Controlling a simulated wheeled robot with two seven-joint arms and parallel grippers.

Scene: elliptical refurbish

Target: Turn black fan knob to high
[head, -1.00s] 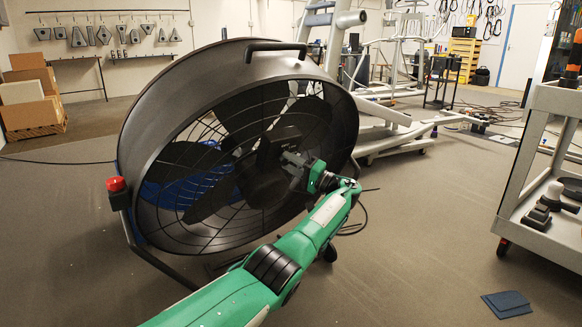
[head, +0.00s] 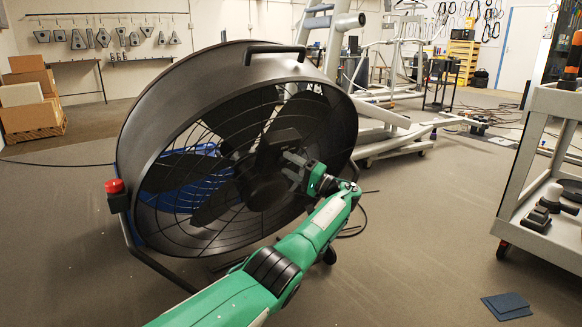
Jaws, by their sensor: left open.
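A large black drum fan (head: 160,100) stands tilted on the floor in the middle left of the head view, its round wire grille facing me. My left gripper (head: 287,164) is in front of the grille, right of the fan's centre hub (head: 264,190). It is open, with its dark fingers pointing left toward the hub; I cannot tell whether they touch anything. No separate fan knob can be made out; the gripper and dark grille may hide it. A red button (head: 114,186) sits on a black box at the fan's left rim. My right gripper is not in view.
A grey cart (head: 545,235) with dark parts on its shelf stands at the right. A metal frame (head: 385,130) is behind the fan. Cardboard boxes (head: 28,97) are at the far left. A blue flat piece (head: 506,305) lies on the open floor at front right.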

